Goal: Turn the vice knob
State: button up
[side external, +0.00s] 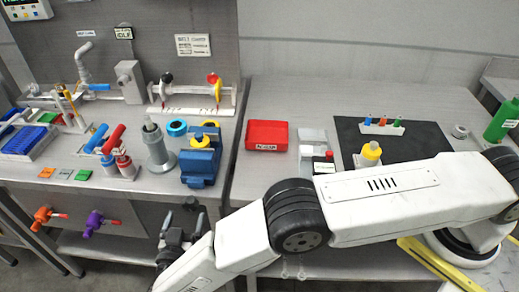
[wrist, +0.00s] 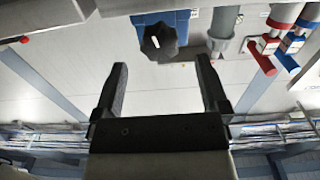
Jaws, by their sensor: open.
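The blue vice (side external: 201,164) stands at the front edge of the left bench in the side external view. In the wrist view part of its blue body (wrist: 181,20) shows at the top. The dark, lobed vice knob (wrist: 158,42) faces my gripper there. My gripper (wrist: 161,68) is open and empty, with one finger to each side below the knob in the picture. The knob lies just beyond the fingertips, roughly centred between them, and I see no contact. In the side external view my gripper (side external: 185,222) is low in front of the bench edge, below the vice.
A grey post (side external: 158,150) and red and blue handles (side external: 112,145) stand left of the vice. Orange (side external: 45,215) and purple (side external: 93,222) valves stick out from the bench front. A red bin (side external: 266,135) sits on the right bench. A gap separates the benches.

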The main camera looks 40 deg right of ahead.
aim_at(193, 197)
jog(key=x, duration=0.7)
jog(key=shift+w+d, duration=0.1)
jog(key=shift+d, duration=0.05)
grip_shut()
jog(key=shift+m, duration=0.3)
jog(key=shift+m, duration=1.9)
grip_release()
jog(key=shift+f, duration=0.1)
